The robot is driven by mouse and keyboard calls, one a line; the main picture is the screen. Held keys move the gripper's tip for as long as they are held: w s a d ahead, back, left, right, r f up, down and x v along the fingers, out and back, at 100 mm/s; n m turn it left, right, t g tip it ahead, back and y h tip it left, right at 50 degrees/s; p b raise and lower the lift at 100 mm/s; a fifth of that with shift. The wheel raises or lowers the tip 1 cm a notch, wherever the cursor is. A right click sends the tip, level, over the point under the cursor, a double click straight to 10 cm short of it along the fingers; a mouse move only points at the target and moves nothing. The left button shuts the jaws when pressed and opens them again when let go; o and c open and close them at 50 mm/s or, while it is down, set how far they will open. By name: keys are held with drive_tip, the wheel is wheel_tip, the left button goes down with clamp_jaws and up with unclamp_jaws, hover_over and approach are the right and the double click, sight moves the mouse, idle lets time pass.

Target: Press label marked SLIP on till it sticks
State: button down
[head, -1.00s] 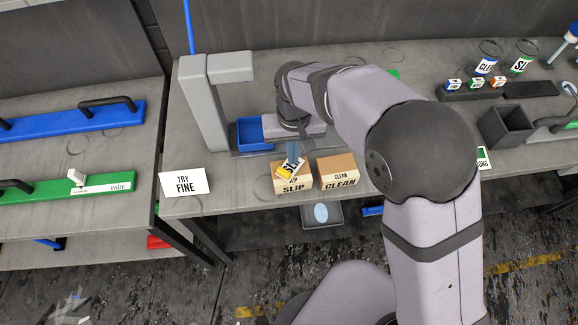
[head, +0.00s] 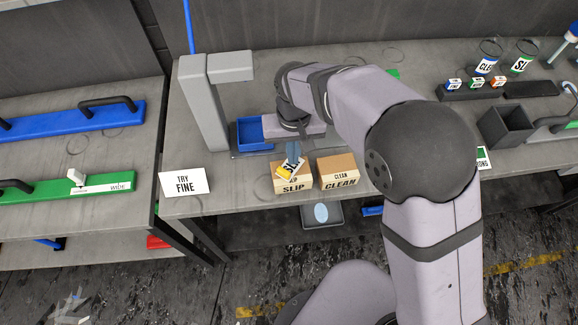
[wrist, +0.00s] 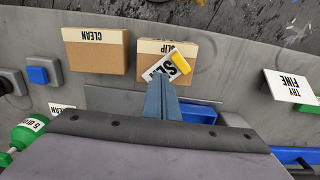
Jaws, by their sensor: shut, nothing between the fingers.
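The box marked SLIP (head: 292,187) stands near the bench's front edge, and it also shows in the wrist view (wrist: 150,65). A white label with black letters (head: 290,167) and a yellow part (wrist: 181,57) lies tilted over the box top. In the wrist view the label (wrist: 160,69) reads partly as "SL". My gripper (head: 293,152) is shut, its blue fingers pointing at the label. The fingertips (wrist: 161,82) meet the label's near edge in the wrist view. I cannot tell if they touch it or if the label lies flat on the box.
The box marked CLEAN (head: 338,172) stands close on the right. A TRY FINE card (head: 184,182) stands to the left. A blue bin (head: 253,134) and a grey post (head: 203,105) are behind. A dark open bin (head: 508,124) is at the right.

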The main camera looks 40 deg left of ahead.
drive_tip(key=shift+s+d+f+b, duration=0.1)
drive_tip(key=shift+f+b, duration=0.2)
drive_tip(key=shift+f, duration=0.4)
idle(0.4)
drive_tip(key=shift+r, duration=0.1)
wheel_tip(320, 180, up, 7)
drive_tip(key=p, duration=0.6)
idle(0.7)
